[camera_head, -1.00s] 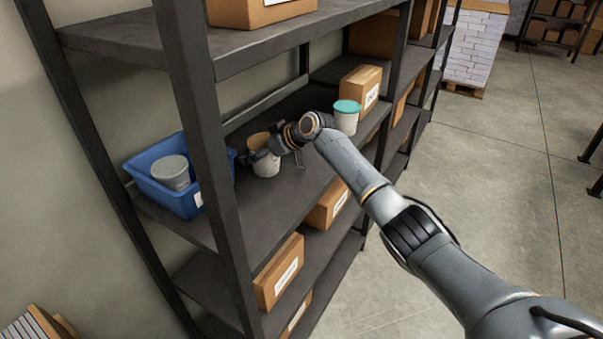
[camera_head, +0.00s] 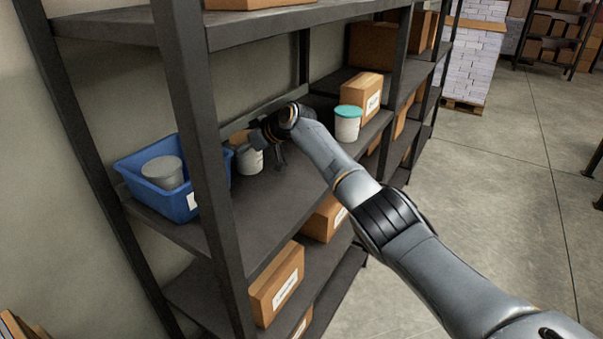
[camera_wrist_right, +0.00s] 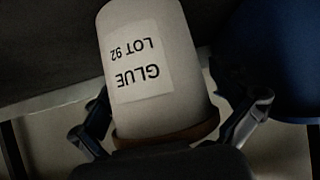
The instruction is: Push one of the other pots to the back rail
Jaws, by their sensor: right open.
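A white pot with a brown lid (camera_head: 251,160) stands upright on the middle shelf, near the back rail (camera_head: 265,107); whether it touches the rail is hidden. In the right wrist view the pot (camera_wrist_right: 150,65) appears upside down, labelled GLUE LOT 92. My right gripper (camera_head: 262,143) is at this pot, its open fingers (camera_wrist_right: 172,122) spread on either side of it. A teal-lidded white pot (camera_head: 347,127) stands near the shelf's front edge. A grey-lidded pot (camera_head: 164,174) sits in the blue bin (camera_head: 186,208). My left gripper is out of view.
The blue bin is close to the left of the brown-lidded pot. A cardboard box (camera_head: 362,92) stands behind the teal-lidded pot. A dark upright post (camera_head: 195,125) rises in front of the bin. The shelf's front part (camera_head: 270,205) is clear.

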